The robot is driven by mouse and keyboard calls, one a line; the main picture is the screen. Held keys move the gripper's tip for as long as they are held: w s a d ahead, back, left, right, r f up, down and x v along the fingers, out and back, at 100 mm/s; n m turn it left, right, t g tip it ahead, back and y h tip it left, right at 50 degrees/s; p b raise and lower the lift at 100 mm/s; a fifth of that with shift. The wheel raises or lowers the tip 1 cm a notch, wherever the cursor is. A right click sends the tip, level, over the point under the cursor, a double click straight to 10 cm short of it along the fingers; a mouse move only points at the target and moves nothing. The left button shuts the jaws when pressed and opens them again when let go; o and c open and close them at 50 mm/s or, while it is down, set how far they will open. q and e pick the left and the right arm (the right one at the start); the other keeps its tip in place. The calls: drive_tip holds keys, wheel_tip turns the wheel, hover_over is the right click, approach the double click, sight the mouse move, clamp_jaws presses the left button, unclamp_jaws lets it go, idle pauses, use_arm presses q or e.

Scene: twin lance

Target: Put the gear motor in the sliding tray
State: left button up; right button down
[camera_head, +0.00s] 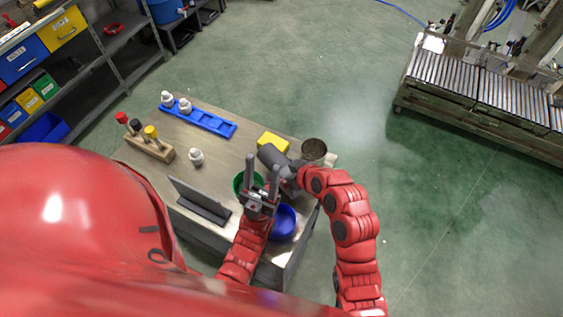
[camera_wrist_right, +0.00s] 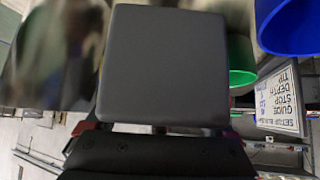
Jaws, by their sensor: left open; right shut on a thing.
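My right gripper (camera_head: 290,171) is shut on a dark grey object (camera_head: 270,155) over the table's right part. In the right wrist view a dark grey, square-faced block (camera_wrist_right: 168,65) with rounded corners fills the middle, likely this object. I cannot tell for certain whether it is the gear motor. My left gripper (camera_head: 263,172) is open and empty, fingers apart, above the green bowl and close to the right gripper. A long blue tray (camera_head: 213,123) at the back left holds white-grey parts (camera_head: 167,98); I cannot tell whether it is the sliding tray.
A similar white-grey part (camera_head: 196,157) stands alone on the table (camera_head: 222,152). Nearby are a wooden rack (camera_head: 152,149) with coloured-top pegs, a dark tilted panel (camera_head: 200,200), green bowl (camera_head: 239,183), blue bowl (camera_head: 284,223), yellow block (camera_head: 272,142) and round brownish container (camera_head: 314,149).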

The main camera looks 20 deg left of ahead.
drive_tip(key=shift+w+a+f+b, duration=0.15)
drive_tip(key=shift+f+b, duration=0.2)
drive_tip(key=shift+f, duration=1.75)
drive_tip(key=shift+f, duration=0.15)
unclamp_jaws()
drive_tip(key=shift+s, duration=0.2)
